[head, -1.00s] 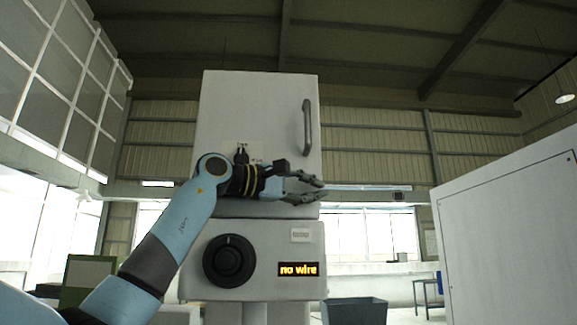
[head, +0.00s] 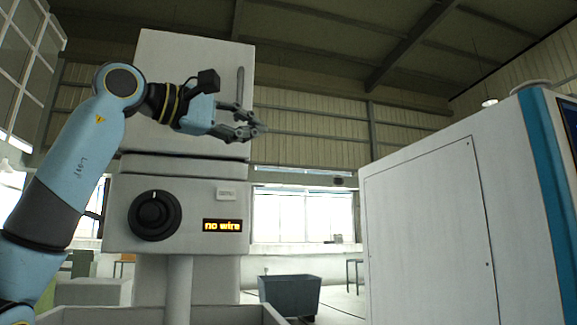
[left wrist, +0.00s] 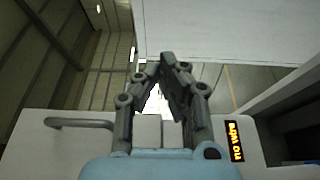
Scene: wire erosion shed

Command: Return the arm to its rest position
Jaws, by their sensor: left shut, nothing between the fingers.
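My left arm is light blue and dark grey and comes in from the left in the head view. My left gripper (head: 250,127) is raised in front of the upper part of a white machine (head: 160,60), just below the machine's grey door handle (head: 240,88). It holds nothing. In the left wrist view the two fingers of the gripper (left wrist: 167,60) come together at their tips, with nothing between them. My right gripper does not show in either view.
The machine's lower panel has a black dial (head: 154,215) and a display (head: 222,225) reading "no wire". A large white cabinet (head: 430,220) with a blue edge stands at the right. A dark bin (head: 289,295) stands on the floor between them.

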